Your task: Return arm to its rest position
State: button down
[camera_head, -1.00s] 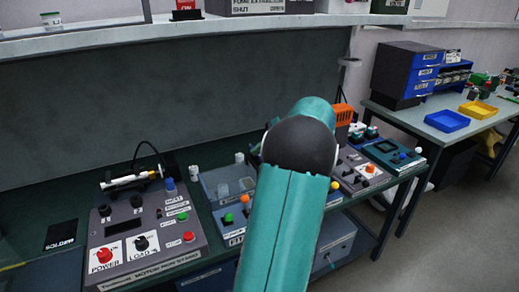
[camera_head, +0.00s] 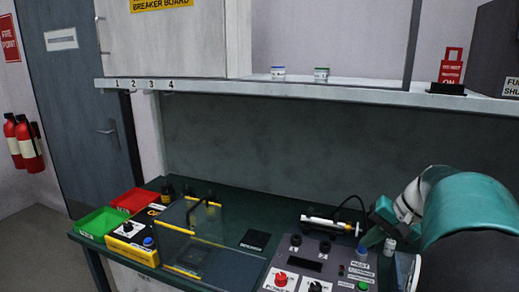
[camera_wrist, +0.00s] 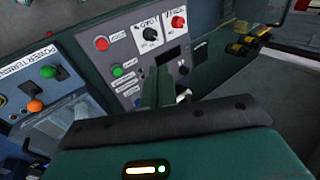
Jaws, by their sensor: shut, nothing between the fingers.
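My teal arm (camera_head: 468,205) reaches in from the right edge of the head view. My gripper (camera_head: 369,239) is low at its end, above the right side of the grey motor run stand (camera_head: 300,262). In the wrist view my gripper (camera_wrist: 160,88) shows as two dark green fingers shut together, with nothing between them. Beyond them is the motor run stand (camera_wrist: 128,70) with its knobs and buttons. The fingers hide part of its panel. I cannot tell whether they touch it.
A white tube-like device (camera_head: 326,222) lies along the stand's back. A clear-walled box (camera_head: 190,235), a yellow-edged control box (camera_head: 135,238), a green bin (camera_head: 102,222) and a red bin (camera_head: 135,200) stand left on the bench. A shelf (camera_head: 300,92) runs above.

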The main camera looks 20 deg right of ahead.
jog(key=a+n+g+h, duration=0.2)
jog(key=a+n, duration=0.2)
jog(key=a, duration=1.3)
jog(key=s+a+f+n+t, duration=0.1)
jog(key=s+a+n, duration=0.1)
jog(key=a, duration=0.5)
jog(key=s+a+f+n+t+h, duration=0.1)
jog(key=s+a+n, duration=0.2)
jog(key=a, duration=0.4)
jog(key=shift+s+a+h, duration=0.3)
jog(key=shift+s+a, duration=0.1)
jog(key=shift+s, duration=0.5)
jog(key=shift+d+f, duration=0.1)
